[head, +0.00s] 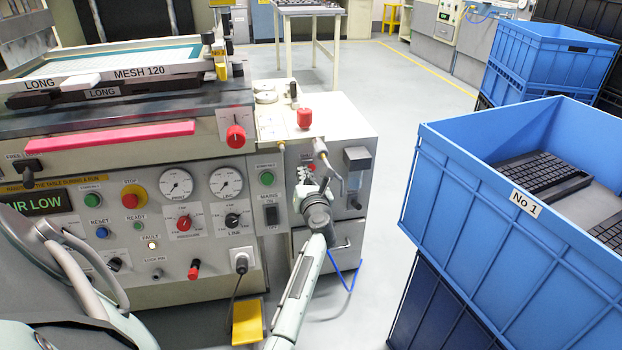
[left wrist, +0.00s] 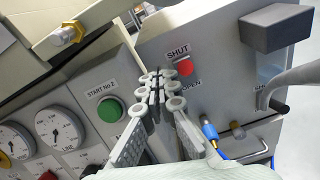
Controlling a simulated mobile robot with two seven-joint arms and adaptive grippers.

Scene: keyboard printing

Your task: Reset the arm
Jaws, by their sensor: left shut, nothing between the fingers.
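My left gripper (head: 306,190) is at the right part of the machine's front panel, and its arm reaches up from the bottom of the head view. In the left wrist view its fingers (left wrist: 158,92) are closed together with nothing between them. They appear in front of the panel, between the green START No 2 button (left wrist: 111,110) and the red round part (left wrist: 186,67) below the SHUT label. I cannot tell whether the fingertips touch the panel. My right gripper is not in view.
The printing machine (head: 60,190) carries gauges, knobs and a display reading "AIR LOW". A grey curved handle (head: 325,158) stands close to the gripper. At right, a blue crate No 1 (head: 480,190) holds keyboards (head: 540,175). Grey floor (head: 400,100) lies open between machine and crates.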

